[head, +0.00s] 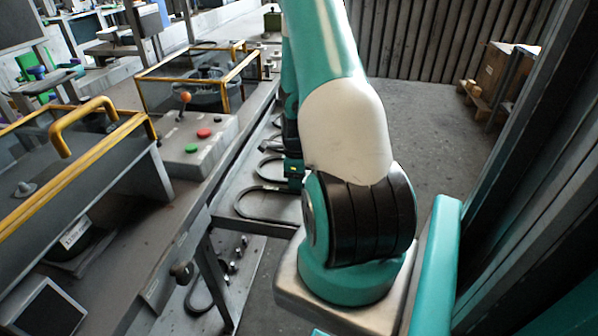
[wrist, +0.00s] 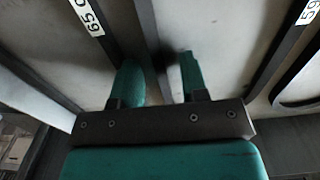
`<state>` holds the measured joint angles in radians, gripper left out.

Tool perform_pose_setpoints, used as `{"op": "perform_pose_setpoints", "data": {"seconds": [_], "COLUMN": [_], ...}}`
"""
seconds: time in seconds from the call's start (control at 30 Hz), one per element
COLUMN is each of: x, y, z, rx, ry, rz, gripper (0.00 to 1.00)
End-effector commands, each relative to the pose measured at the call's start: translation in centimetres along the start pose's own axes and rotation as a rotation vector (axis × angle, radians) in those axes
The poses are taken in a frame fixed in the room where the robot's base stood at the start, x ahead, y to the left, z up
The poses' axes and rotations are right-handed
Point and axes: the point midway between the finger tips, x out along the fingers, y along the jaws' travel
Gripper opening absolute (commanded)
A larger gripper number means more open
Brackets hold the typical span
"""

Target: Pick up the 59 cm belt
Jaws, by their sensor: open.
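My gripper (wrist: 160,78) is open and empty, its two green fingers apart over a grey tray surface with a dark divider strip. A white label (wrist: 308,12) reading "59" is cut off at the top right of the wrist view. Part of a dark belt loop (wrist: 281,104) lies at the right edge, to the right of the fingers and below that label; its rest is out of frame. In the head view my gripper (head: 293,178) is small and partly hidden by my arm, close to dark belt loops (head: 238,203) lying on the shelf.
Dark divider strips (wrist: 280,50) cross the tray. In the head view a workbench with a control box (head: 195,145) and yellow-framed guards (head: 200,75) stands left. Open floor (head: 425,130) lies right.

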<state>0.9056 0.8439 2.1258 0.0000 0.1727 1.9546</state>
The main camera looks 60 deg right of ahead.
Motion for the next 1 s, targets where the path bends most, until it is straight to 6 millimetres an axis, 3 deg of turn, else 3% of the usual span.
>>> {"op": "perform_pose_setpoints", "data": {"seconds": [0.13, 0.3, 0.77, 0.87, 1.0], "x": [0.0, -0.1, -0.8, -1.9, -5.0], "y": [0.0, 0.0, -0.1, -0.1, -0.2], "z": [0.0, 0.0, 0.0, 0.1, 0.1], "rx": [0.0, 0.0, 0.0, 0.0, 0.0], "ry": [0.0, 0.0, -0.001, -0.002, -0.003], "rz": [-0.001, -0.001, -0.003, -0.004, -0.007], "gripper": [0.38, 0.0, 0.0, 0.0, 0.0]}}
